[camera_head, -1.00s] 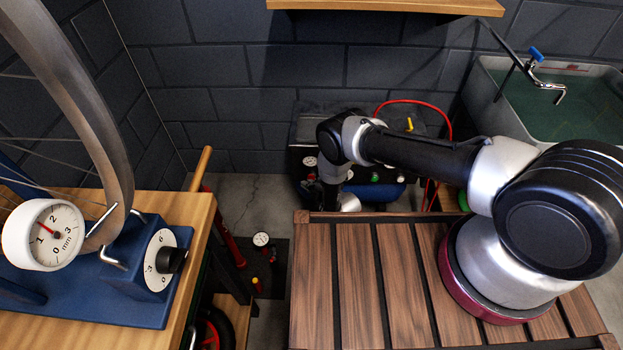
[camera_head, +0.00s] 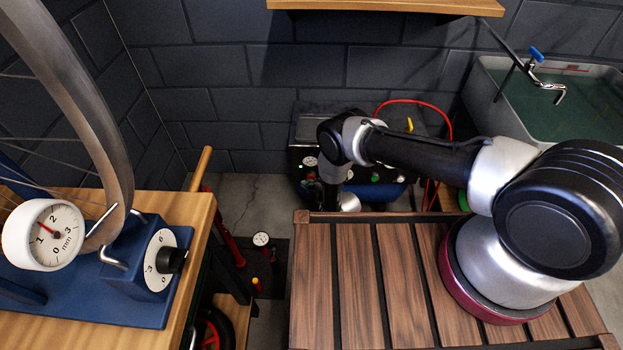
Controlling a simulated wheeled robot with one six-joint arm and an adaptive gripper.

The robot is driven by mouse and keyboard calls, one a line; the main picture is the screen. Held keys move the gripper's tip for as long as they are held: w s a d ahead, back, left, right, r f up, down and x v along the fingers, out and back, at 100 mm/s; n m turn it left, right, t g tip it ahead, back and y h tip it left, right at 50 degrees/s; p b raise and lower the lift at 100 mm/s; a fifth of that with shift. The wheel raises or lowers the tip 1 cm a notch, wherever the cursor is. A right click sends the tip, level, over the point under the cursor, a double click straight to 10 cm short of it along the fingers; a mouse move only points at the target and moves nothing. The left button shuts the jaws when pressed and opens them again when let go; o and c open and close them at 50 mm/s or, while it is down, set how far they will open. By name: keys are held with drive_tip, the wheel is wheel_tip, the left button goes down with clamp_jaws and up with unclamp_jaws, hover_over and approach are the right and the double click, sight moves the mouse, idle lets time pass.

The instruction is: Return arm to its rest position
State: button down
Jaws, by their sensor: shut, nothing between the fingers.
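My arm reaches from its base on the slatted wooden deck (camera_head: 356,285) out over the deck's far edge. Its wrist bends down beyond that edge, in front of the compressor at the wall. My gripper is not visible; the end of the arm drops out of sight behind the deck's far edge.
A wooden bench (camera_head: 190,212) at left carries a blue truing stand (camera_head: 115,298) with a wheel (camera_head: 82,110) and a dial gauge (camera_head: 43,236). A compressor (camera_head: 375,180) with a red hose (camera_head: 440,108) stands behind my arm. A sink (camera_head: 500,88) is at right, a shelf (camera_head: 385,5) above.

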drive_tip(key=shift+s, duration=0.25)
drive_tip(key=shift+s, duration=0.1)
drive_tip(key=shift+s+a, duration=0.1)
drive_tip(key=shift+s, duration=2.8)
